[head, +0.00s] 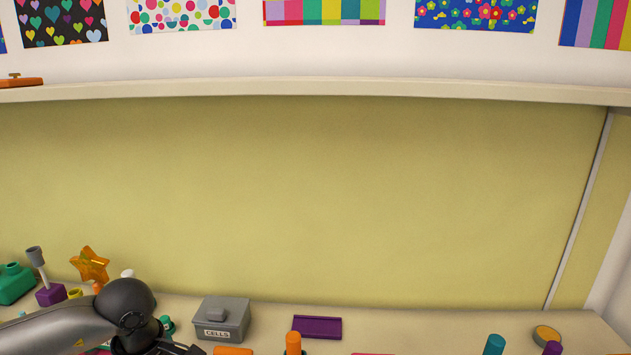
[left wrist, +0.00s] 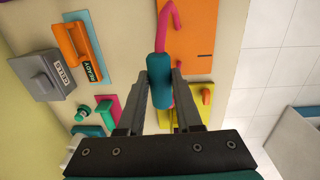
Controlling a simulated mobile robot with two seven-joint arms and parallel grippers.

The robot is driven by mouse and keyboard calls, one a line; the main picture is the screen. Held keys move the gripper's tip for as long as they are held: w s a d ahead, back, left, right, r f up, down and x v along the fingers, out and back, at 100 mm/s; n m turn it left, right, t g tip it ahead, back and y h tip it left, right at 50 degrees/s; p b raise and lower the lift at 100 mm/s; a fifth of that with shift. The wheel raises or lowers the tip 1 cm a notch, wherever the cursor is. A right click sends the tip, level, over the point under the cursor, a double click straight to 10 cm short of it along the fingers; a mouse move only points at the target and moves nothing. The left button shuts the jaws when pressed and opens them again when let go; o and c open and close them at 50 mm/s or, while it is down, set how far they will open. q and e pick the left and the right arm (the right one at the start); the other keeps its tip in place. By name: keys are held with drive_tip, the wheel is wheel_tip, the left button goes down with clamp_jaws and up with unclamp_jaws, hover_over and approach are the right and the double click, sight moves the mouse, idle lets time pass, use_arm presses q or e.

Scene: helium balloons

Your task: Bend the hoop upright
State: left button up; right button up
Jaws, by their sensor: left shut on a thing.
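My left gripper (left wrist: 161,100) shows in the left wrist view, its two fingers closed on the blue-teal grip (left wrist: 160,80) of a pink hooked rod. The rod, which looks like the hoop (left wrist: 168,15), rises from the grip and curves over at the top of the picture. Its other end is mostly hidden by the grip and fingers. In the head view only my left arm and dark wrist show at the lower left; the fingers and the hoop are out of that picture. My right gripper is not in view.
In the left wrist view, an orange handle marked READY (left wrist: 80,50), an orange board (left wrist: 200,40) and a yellow plate (left wrist: 198,118) lie around the grip. An orange star (head: 90,265) is at the left.

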use_arm(q)
clamp_jaws()
drive_tip(key=shift+s+a+f, duration=0.1)
drive_tip(key=shift+s, duration=0.35)
drive_tip(key=s+t+b, duration=0.2)
drive_tip(key=s, duration=0.1)
drive_tip(key=shift+b, duration=0.35)
drive_tip(key=o, duration=1)
unclamp_jaws()
drive_tip(key=shift+w+r, duration=0.1)
drive_tip(key=shift+r, duration=0.15)
drive_tip(key=shift+c, duration=0.2)
